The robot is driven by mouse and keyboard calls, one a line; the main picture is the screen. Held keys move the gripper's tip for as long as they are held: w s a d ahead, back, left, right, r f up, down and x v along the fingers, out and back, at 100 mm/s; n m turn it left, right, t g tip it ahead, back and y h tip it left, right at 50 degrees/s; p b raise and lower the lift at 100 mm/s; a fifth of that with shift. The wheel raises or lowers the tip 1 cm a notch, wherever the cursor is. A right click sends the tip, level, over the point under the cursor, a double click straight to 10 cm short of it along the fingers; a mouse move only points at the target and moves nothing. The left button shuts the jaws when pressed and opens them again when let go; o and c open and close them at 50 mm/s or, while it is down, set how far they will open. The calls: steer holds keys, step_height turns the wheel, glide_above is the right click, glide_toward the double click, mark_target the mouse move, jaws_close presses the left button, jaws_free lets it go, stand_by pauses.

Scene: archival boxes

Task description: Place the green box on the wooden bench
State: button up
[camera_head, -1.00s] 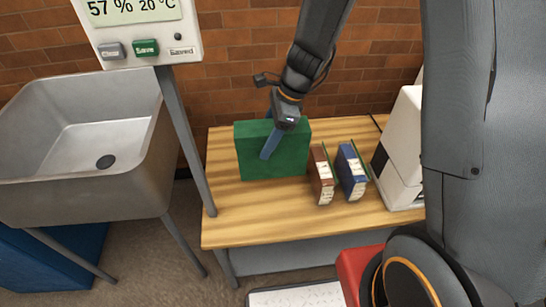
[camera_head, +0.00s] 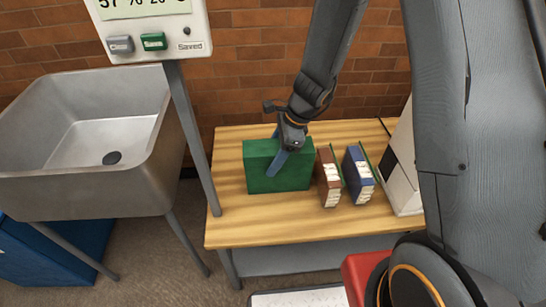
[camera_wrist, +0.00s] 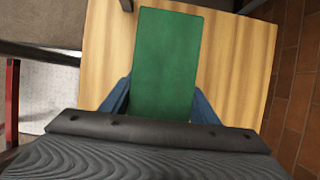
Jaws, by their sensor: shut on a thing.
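The green box (camera_head: 262,168) is upright at the left part of the wooden bench (camera_head: 228,225), left of the two books. My gripper (camera_head: 278,160) is shut on it from above, with a blue finger against its near face. In the wrist view the green box (camera_wrist: 167,60) lies between the two blue fingers, with bench wood on both sides of it. The box's lower edge appears at or very near the bench top; I cannot tell whether it fully rests there.
A brown book (camera_head: 328,180) and a blue book (camera_head: 357,175) stand just right of the box. A white machine (camera_head: 403,170) is at the bench's right end. A metal sink (camera_head: 80,185) and a display post (camera_head: 190,130) stand left. The bench front is clear.

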steer(key=o, duration=1.6)
steer(key=shift+c, duration=0.2)
steer(key=shift+r, duration=0.1)
steer(key=p+v, duration=0.1)
steer(key=v, duration=1.1)
steer(key=s+d+r+n+h, duration=0.2)
steer(key=s+d+r+n, duration=0.1)
steer(key=s+d+n, duration=0.3)
steer(key=s+d+r+n+h, duration=0.2)
steer(key=s+d+n, duration=0.4)
steer(key=s+n, duration=0.3)
steer(key=shift+s+d+r+n, duration=0.35)
steer(key=shift+r+n, duration=0.1)
steer(key=shift+n, duration=0.55)
